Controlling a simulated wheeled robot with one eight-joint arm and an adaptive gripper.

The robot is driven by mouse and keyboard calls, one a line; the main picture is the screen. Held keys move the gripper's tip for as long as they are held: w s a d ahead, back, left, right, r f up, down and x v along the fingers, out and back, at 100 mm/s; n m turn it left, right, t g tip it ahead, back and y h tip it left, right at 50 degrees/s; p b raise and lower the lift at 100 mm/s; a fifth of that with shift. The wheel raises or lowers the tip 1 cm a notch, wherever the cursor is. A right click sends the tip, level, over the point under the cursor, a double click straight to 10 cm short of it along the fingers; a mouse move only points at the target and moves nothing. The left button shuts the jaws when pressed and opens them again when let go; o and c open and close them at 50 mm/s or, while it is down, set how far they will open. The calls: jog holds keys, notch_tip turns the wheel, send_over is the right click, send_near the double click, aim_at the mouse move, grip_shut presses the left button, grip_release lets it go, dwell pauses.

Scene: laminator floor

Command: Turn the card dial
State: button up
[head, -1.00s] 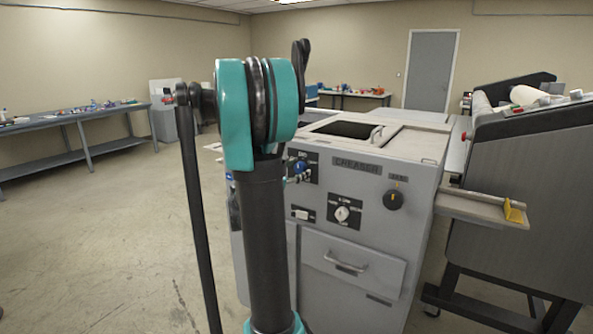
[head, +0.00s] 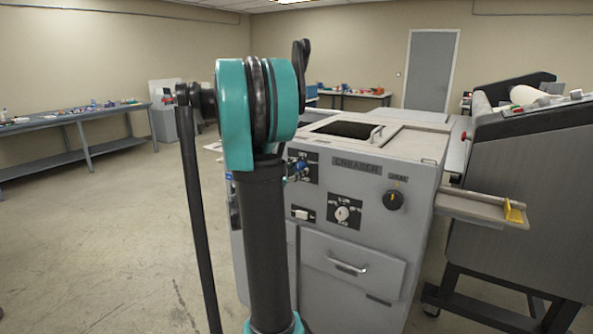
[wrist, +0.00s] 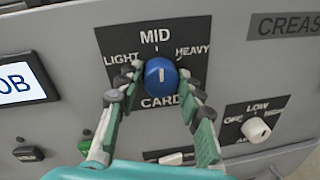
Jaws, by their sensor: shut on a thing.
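The card dial (wrist: 161,77) is a round blue knob with a white pointer line on a black plate marked LIGHT, MID, HEAVY and CARD. In the wrist view its pointer stands about upright, towards MID. My gripper (wrist: 161,80) has one fingertip on each side of the knob and is shut on it. In the head view the blue dial (head: 299,169) shows just right of my arm, small and partly covered by the gripper.
The grey creaser (head: 350,255) also carries a white knob (head: 342,214), a black knob (head: 393,200), a white switch (head: 302,214) and a drawer handle (head: 347,267). A lit display (wrist: 15,83) is left of the dial. A tray (head: 470,207) juts out at right.

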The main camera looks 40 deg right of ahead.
jog(key=m, duration=0.5)
jog(key=shift+y, duration=0.4)
jog(key=m, duration=0.5)
jog(key=shift+s+d+m+t+y, duration=0.1)
jog(key=shift+s+m+t+y, duration=0.05)
jog(key=shift+m+t+y, duration=0.2)
jog(key=o, duration=1.2)
jog(key=shift+c, duration=0.2)
jog(key=v, duration=1.2)
